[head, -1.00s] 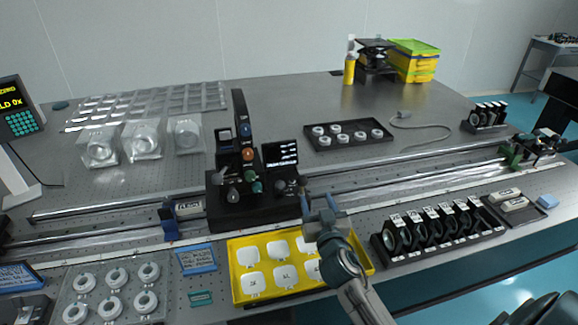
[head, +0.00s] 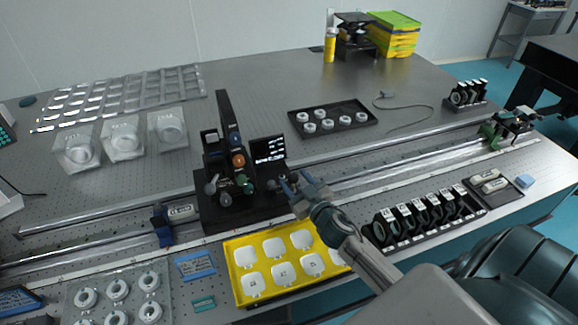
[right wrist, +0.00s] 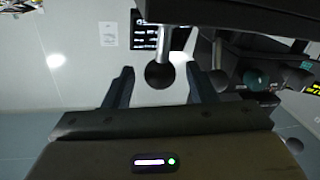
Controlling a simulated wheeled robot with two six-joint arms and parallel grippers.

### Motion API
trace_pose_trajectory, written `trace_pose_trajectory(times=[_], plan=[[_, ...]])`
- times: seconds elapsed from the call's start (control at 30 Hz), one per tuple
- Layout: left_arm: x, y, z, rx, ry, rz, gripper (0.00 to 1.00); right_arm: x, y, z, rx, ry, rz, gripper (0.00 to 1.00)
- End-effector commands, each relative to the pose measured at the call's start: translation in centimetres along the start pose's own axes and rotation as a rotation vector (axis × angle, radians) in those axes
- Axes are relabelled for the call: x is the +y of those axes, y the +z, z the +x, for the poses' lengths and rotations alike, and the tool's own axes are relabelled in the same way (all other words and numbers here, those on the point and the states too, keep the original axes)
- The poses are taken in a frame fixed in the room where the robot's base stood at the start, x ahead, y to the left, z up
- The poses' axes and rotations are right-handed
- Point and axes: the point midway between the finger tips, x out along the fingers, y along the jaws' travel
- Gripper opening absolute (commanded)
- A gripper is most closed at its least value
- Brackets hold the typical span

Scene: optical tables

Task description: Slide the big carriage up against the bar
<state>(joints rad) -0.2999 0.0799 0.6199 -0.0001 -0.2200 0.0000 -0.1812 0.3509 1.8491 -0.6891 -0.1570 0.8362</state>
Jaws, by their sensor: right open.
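The big carriage (head: 235,214) is a black block with a tall column, coloured knobs and a small screen, sitting across the rails. A grey labelled bar (head: 182,212) lies at its left, beside the blue stop (head: 161,226). The bar's end is close to the carriage; I cannot tell whether they touch. My right gripper (head: 294,186) is at the carriage's right side. In the right wrist view its fingers (right wrist: 160,88) are open on either side of a round dark knob on a metal stem (right wrist: 160,74), without visibly gripping it. My left gripper is not in view.
A yellow tray of white pieces (head: 236,292) is in front of the carriage. A black rack of lens mounts (head: 425,222) and a tray with two more bars (head: 513,193) stand at the front right. The rails run clear toward a green-based unit (head: 490,134) at the right.

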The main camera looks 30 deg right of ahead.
Motion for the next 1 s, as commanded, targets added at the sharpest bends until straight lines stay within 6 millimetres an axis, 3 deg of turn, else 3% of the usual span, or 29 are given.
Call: trace_pose_trajectory(times=[0.03, 0.2, 0.6, 0.63, 0.9, 1.0], plan=[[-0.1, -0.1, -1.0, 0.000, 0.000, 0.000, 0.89, 0.1, -0.5, 0.9, 0.000, 0.001, 0.002, 0.52], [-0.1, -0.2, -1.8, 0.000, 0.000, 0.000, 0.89, 0.0, -0.2, 2.9, 0.001, 0.000, 0.001, 0.52], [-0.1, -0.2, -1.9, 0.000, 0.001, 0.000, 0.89, -0.1, 0.0, 3.7, 0.000, -0.001, 0.000, 0.52], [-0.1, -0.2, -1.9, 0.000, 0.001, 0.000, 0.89, -0.1, 0.0, 3.7, 0.000, -0.001, 0.000, 0.50], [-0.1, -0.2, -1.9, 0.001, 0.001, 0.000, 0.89, 0.0, 0.0, 3.6, 0.000, -0.001, 0.000, 0.00], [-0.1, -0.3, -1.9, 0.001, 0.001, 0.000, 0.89, -0.1, 0.0, 3.7, 0.000, -0.001, 0.001, 0.00]])
